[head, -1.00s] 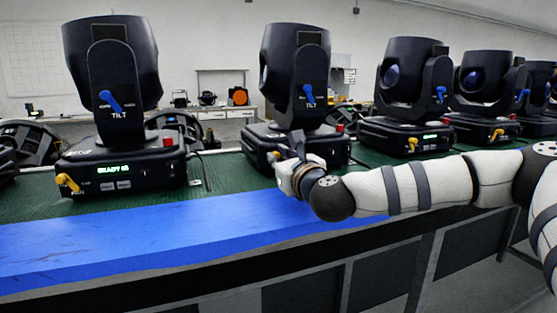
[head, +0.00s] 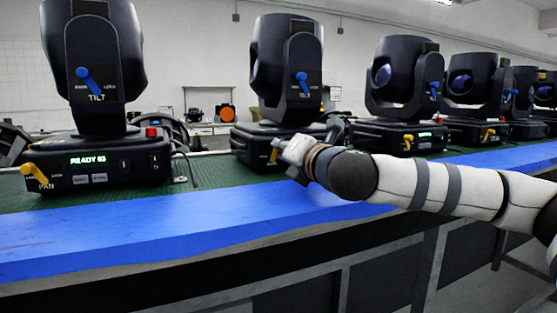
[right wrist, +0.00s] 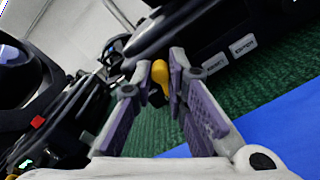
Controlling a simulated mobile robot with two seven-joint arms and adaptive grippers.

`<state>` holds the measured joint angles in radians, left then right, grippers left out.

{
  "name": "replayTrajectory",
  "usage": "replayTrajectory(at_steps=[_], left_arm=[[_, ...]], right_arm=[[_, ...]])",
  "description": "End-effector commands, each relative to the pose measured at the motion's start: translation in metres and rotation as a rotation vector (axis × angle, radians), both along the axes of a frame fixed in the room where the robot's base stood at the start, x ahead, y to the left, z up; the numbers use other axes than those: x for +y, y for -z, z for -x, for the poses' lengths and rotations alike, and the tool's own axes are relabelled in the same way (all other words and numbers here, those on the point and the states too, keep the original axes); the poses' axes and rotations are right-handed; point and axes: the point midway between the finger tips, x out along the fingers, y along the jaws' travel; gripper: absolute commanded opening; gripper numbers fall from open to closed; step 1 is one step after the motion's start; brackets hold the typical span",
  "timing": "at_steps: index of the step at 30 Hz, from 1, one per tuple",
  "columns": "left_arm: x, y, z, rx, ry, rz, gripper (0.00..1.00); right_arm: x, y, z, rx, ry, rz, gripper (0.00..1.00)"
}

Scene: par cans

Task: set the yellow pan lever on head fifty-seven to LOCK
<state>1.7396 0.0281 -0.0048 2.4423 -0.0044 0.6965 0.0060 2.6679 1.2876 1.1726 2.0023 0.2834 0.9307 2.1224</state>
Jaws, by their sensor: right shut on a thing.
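The moving head (head: 287,70) in the middle of the row has my right gripper at the front of its base. Its yellow pan lever (head: 273,156) just shows beside the fingers in the head view. My right gripper (head: 279,151) is shut on this lever. In the right wrist view the yellow lever (right wrist: 161,78) stands between the two fingertips (right wrist: 162,60). The lever's scale marks cannot be read. My gripper hides the head's display, so its number cannot be read. My left gripper is not in view.
Another head (head: 93,65) at left shows a green READY display and has its own yellow lever (head: 36,173). More heads (head: 405,85) stand to the right. A blue strip (head: 150,225) runs clear along the front of the green bench top (head: 205,180).

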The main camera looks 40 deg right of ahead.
Motion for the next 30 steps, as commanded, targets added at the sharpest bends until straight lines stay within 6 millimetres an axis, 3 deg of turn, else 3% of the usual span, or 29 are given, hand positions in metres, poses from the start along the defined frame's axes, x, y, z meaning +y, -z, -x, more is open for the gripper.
replayTrajectory(at_steps=[10, 28, 29, 30], left_arm=[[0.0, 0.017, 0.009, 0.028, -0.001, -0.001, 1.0], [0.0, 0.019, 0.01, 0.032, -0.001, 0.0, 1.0], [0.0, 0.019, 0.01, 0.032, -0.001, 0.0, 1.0], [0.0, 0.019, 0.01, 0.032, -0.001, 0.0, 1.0]], right_arm=[[-0.005, 0.004, 0.001, -0.034, 0.001, -0.148, 0.0], [-0.006, 0.003, 0.001, -0.043, 0.001, -0.184, 0.0], [-0.006, 0.003, 0.001, -0.043, 0.001, -0.184, 0.16], [-0.006, 0.003, 0.001, -0.043, 0.001, -0.184, 0.25]])
